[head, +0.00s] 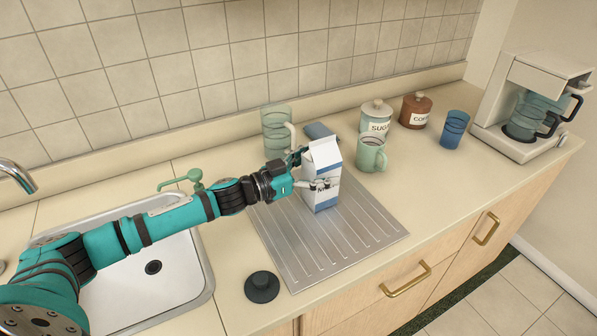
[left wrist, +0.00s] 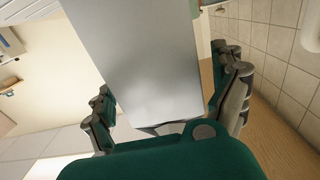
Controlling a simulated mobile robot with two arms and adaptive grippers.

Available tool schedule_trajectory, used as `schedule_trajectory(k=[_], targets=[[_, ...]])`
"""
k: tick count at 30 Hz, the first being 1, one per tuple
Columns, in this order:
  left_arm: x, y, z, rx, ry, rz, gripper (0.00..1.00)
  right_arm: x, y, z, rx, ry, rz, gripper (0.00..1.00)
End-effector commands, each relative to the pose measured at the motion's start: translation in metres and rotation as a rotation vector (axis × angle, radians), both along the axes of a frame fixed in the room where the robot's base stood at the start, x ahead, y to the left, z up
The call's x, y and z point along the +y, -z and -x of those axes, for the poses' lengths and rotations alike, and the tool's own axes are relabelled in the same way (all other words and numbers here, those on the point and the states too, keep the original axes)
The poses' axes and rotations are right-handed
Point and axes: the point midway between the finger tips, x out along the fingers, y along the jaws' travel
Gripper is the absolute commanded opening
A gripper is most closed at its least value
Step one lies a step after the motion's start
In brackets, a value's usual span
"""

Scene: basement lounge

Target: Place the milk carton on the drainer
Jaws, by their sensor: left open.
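The white milk carton (head: 321,194) with blue bands and a gabled top stands upright, its base appearing to rest on the ribbed metal drainer (head: 345,245), towards the back. My left gripper (head: 313,170) reaches in from the left at the carton's upper half, its fingers open on either side of it. In the left wrist view the carton's plain pale face (left wrist: 150,60) fills the middle between the spread fingers of my left gripper (left wrist: 170,105). Whether a finger touches the carton is not clear. My right gripper is in neither view.
The sink (head: 165,300) lies left of the drainer, with a dark plug (head: 262,287) near the front edge.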

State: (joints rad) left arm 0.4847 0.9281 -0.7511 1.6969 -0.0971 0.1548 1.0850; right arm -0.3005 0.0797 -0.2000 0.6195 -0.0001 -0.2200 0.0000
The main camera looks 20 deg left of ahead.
Motion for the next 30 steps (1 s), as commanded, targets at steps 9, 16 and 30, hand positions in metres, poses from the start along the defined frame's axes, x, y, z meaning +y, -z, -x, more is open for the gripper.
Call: schedule_trajectory(k=[9, 16, 30], targets=[[0.041, 0.007, 0.052, 0.009, -0.001, -0.005, 0.96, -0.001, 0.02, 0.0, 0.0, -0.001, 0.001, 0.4], [0.062, 0.005, 0.079, 0.007, -0.001, -0.002, 0.96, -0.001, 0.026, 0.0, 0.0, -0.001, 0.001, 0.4], [0.073, 0.001, 0.092, 0.002, 0.001, -0.002, 0.96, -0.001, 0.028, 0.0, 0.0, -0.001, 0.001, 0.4]])
